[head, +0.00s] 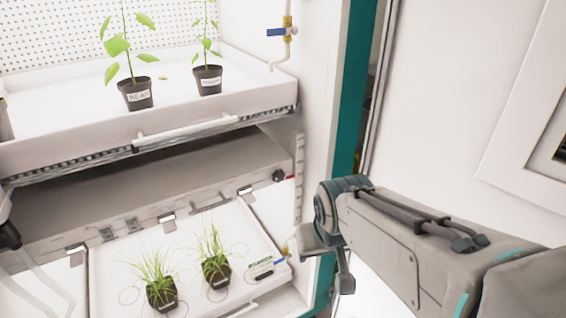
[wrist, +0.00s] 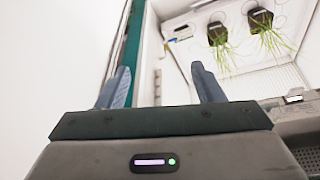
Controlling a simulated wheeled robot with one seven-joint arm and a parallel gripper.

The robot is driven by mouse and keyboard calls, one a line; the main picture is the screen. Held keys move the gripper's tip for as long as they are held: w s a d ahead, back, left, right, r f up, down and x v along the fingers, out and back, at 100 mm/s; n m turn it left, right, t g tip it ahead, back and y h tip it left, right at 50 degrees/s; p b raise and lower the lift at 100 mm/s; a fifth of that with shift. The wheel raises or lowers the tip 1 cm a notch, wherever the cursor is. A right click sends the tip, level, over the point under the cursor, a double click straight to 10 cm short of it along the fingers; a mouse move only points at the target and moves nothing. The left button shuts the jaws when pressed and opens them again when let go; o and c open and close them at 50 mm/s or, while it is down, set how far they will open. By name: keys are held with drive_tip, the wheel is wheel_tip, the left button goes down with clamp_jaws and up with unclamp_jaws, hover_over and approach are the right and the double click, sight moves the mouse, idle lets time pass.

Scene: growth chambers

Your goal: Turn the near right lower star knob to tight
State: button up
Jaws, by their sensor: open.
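A small dark knob (head: 279,176) with a bit of red beside it sits at the right end of the upper shelf's underside, by the slotted upright (head: 298,178). It looks like a star knob, but it is too small to tell its shape or how tight it is. I cannot tell whether it is the near right lower one. My gripper (head: 328,262) is below and to the right of it, beside the chamber's right edge. In the wrist view my gripper (wrist: 161,70) has its two fingers apart with nothing between them. No knob shows clearly there.
The upper tray (head: 60,140) holds potted plants and has a white front handle (head: 187,131). The lower tray (head: 110,250) holds two grassy pots and a small labelled box (head: 262,267). A blue-handled valve (head: 283,32) is on the inner wall. A teal door edge (head: 350,90) stands close to my arm.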

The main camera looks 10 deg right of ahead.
drive_tip(key=w+d+f+t+h+b, duration=0.1)
drive_tip(key=w+d+f+t+b, duration=0.2)
drive_tip(key=w, duration=0.4)
drive_tip(key=w+d+f+t+b, duration=0.2)
drive_tip(key=w+d+t+b, duration=0.15)
drive_tip(key=w, duration=0.35)
drive_tip(key=n+t+y+b, duration=0.4)
drive_tip(key=t+y+b, duration=0.3)
drive_tip(key=b, duration=0.1)
approach(280, 176)
drive_tip(key=shift+g, duration=0.25)
drive_tip(key=x, duration=0.8)
drive_tip(key=shift+w+r, duration=0.15)
drive_tip(key=shift+w, duration=0.05)
drive_tip(key=c, duration=1)
